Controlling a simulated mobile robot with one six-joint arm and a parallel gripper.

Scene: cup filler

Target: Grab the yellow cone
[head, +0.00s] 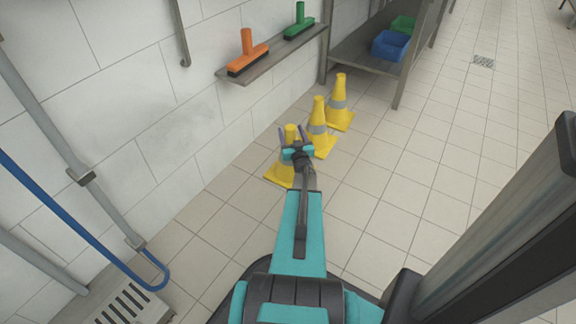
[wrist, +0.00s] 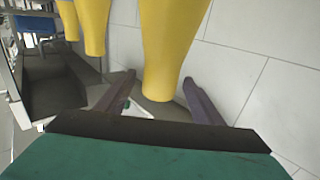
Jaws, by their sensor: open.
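Three yellow cones with grey bands stand upright in a row on the floor along the wall in the head view: the nearest cone (head: 280,176), the middle cone (head: 319,118) and the far cone (head: 341,88). My gripper (head: 295,134) is open at the top of the nearest cone and partly hides it. In the wrist view, where things look upside down, the narrow top of the nearest cone (wrist: 172,40) reaches between the two spread fingers (wrist: 158,82). I cannot tell whether the fingers touch it. The other cones show further left there.
A wall shelf (head: 274,60) above the cones holds an orange squeegee (head: 247,54) and a green squeegee (head: 300,24). A metal rack (head: 366,50) with blue (head: 391,45) and green bins stands behind the cones. The tiled floor (head: 430,150) right of the cones is clear.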

